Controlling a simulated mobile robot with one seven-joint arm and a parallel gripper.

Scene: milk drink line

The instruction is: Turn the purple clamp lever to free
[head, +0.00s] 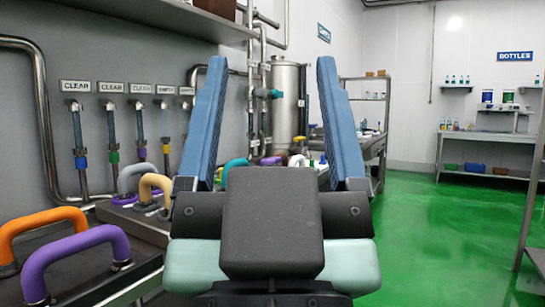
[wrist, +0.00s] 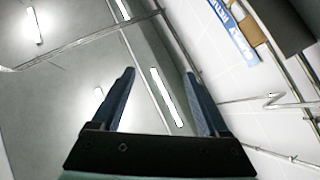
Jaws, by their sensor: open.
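My gripper (head: 272,64) stands upright in the middle of the head view, with two blue fingers wide apart and nothing between them. In the wrist view my gripper (wrist: 160,74) is also open and empty, pointing toward the ceiling. A thick purple U-shaped handle (head: 75,256) sits at the lower left of the head view, left of my gripper and apart from it. A smaller purple piece (head: 270,161) shows farther back, between my fingers. I cannot tell which purple part is the clamp lever, and no free mark is readable. My gripper hides part of the middle.
An orange handle (head: 40,226) stands behind the large purple one; grey (head: 135,174) and tan (head: 152,182) handles stand farther along. A steel tank (head: 287,98) stands behind. Green floor (head: 430,230) is open at right.

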